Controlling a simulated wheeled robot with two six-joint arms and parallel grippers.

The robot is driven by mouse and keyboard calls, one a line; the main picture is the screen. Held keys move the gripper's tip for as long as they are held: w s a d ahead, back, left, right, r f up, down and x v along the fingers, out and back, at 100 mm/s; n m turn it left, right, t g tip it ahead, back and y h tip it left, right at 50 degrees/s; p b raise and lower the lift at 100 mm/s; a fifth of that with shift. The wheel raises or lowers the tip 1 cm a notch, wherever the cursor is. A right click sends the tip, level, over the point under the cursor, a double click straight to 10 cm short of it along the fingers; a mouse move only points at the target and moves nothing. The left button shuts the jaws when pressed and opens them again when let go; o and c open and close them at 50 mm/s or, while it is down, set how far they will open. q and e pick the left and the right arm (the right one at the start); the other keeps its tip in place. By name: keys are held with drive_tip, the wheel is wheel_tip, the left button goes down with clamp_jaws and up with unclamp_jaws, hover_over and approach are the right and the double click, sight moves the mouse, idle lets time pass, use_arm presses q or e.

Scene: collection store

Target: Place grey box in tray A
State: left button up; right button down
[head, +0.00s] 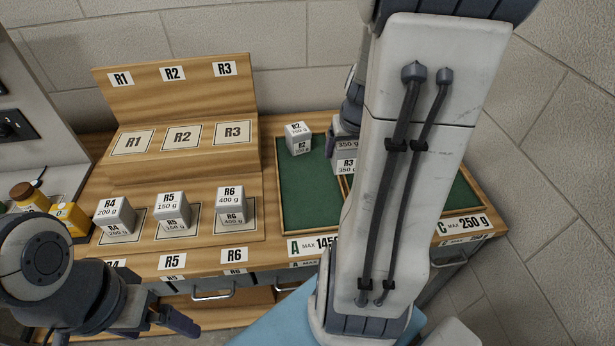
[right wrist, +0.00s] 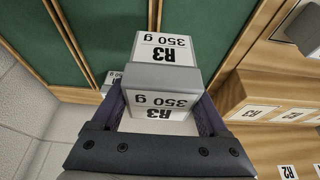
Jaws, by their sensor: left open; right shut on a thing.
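A grey box labelled R3, 350 g (head: 345,165) is between the fingers of my right gripper (right wrist: 165,118); the box fills the middle of the right wrist view (right wrist: 165,78). In the head view it is near the right edge of green-floored tray A (head: 284,212), and my right arm hides much of it. I cannot tell whether it touches the tray. A grey box R2 (head: 298,138) sits at the back of tray A. My left gripper (head: 172,325) is open and empty at the lower left, away from the boxes.
Grey boxes R4 (head: 115,215), R5 (head: 172,212) and R6 (head: 231,206) stand on the wooden rack's lower step. Its upper places R1, R2 and R3 are empty. Tray C (head: 462,226) is at the right; my right arm covers the area between. Yellow items (head: 70,217) are at far left.

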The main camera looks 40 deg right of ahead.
drive_tip(key=w+f+p, duration=0.1)
drive_tip(key=w+f, duration=0.1)
drive_tip(key=w, duration=0.1)
drive_tip(key=w+a+f+p, duration=0.1)
drive_tip(key=w+f+p, duration=0.1)
drive_tip(key=w, duration=0.2)
drive_tip(key=w+a+f+p, duration=0.1)
drive_tip(key=w+f+p, duration=0.1)
drive_tip(key=w, duration=0.1)
drive_tip(key=shift+w+a, duration=0.1)
drive_tip(key=shift+w, duration=0.1)
drive_tip(key=shift+w+f, duration=0.15)
drive_tip(key=shift+f, duration=0.25)
wheel_tip(320, 180, down, 4)
drive_tip(key=b, duration=0.3)
drive_tip(key=shift+r+b, duration=0.2)
drive_tip(key=shift+b, duration=0.15)
drive_tip(key=shift+f, duration=0.2)
unclamp_jaws()
